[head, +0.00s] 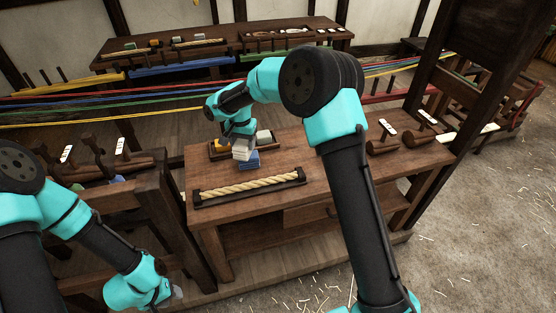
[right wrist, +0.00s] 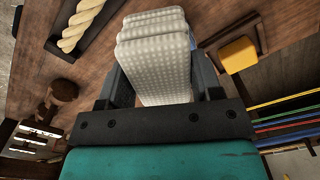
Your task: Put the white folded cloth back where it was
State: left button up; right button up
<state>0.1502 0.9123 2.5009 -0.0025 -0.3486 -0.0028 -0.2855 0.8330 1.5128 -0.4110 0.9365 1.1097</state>
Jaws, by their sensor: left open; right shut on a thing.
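The white folded cloth (head: 243,152) is in the jaws of my right gripper (head: 241,139), in front of the wooden tray (head: 214,157) on the bench. The cloth fills the right wrist view's upper middle (right wrist: 153,40), with a finger on each side. A blue folded cloth (head: 249,163) shows just below it; I cannot tell whether they touch. The tray holds a yellow piece (head: 222,144) and a pale grey piece (head: 263,136); my gripper hides part of its middle. My left gripper (head: 174,294) is open and empty, low at the left, off the bench.
A rope piece in a dark holder (head: 250,187) lies along the bench's front. Wooden mallets (head: 383,146) lie at the bench's right. Coloured strands (head: 120,101) stretch behind, in front of a back table (head: 220,48). A dark wooden post (head: 178,215) stands left of the bench.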

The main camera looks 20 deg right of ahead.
jog(key=w+d+f+m, duration=0.1)
jog(key=w+d+m, duration=0.2)
jog(key=d, duration=1.2)
jog(key=shift+w+f, duration=0.15)
jog(key=shift+w, duration=0.65)
jog(key=shift+f, duration=3.1)
jog(key=shift+f, duration=1.9)
jog(key=shift+f, duration=0.15)
jog(key=o, duration=0.9)
